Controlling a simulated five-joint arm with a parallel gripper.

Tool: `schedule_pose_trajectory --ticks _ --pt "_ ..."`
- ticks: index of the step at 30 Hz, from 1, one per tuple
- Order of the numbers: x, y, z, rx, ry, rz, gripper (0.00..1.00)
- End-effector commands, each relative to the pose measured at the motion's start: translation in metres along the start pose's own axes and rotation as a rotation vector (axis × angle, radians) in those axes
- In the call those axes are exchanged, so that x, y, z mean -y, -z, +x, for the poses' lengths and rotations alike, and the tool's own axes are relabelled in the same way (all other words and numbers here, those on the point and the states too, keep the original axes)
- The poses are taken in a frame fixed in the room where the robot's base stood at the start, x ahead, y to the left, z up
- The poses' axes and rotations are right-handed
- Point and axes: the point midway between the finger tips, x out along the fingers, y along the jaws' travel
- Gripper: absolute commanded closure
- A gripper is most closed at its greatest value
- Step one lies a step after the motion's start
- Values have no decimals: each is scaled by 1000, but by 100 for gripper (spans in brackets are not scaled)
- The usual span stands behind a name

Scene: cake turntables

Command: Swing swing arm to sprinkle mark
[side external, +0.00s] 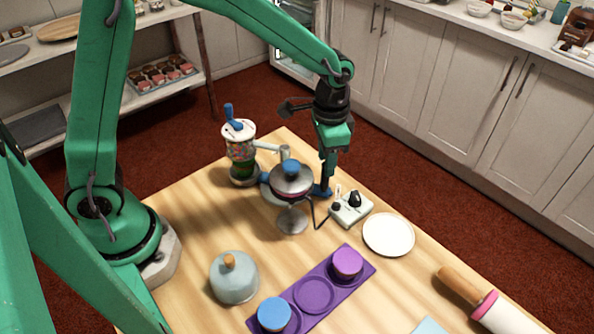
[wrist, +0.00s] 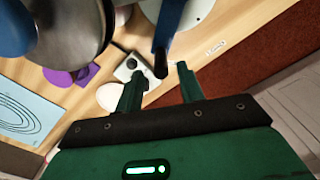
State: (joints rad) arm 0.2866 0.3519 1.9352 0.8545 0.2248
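In the side external view my gripper (side external: 326,186) points down just right of a metal dome with a blue knob (side external: 291,180) on a stand. A blue bar (side external: 319,190) shows low beside my fingers and seems to pass behind the dome; it may be the swing arm. In the wrist view my gripper (wrist: 157,75) is open, and a blue bar with a black end (wrist: 163,45) shows between its fingers, with gaps on both sides. I cannot tell whether they touch. The sprinkle dispenser (side external: 240,150) stands left of the dome. I cannot make out the sprinkle mark.
A white box with black knobs (side external: 351,207) stands close right of my gripper. A white plate (side external: 388,235), a purple tray (side external: 314,294) with two small cakes, a glass cloche (side external: 235,282) and a rolling pin (side external: 500,314) are on the table. The front left is fairly clear.

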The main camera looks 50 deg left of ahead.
Motion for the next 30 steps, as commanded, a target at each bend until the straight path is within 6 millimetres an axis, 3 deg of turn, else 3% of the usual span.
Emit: schedule_pose_trajectory --ticks 21,30 --pt "0 0 -51 -2 0 0 62" --pt "0 0 -60 0 0 0 62"
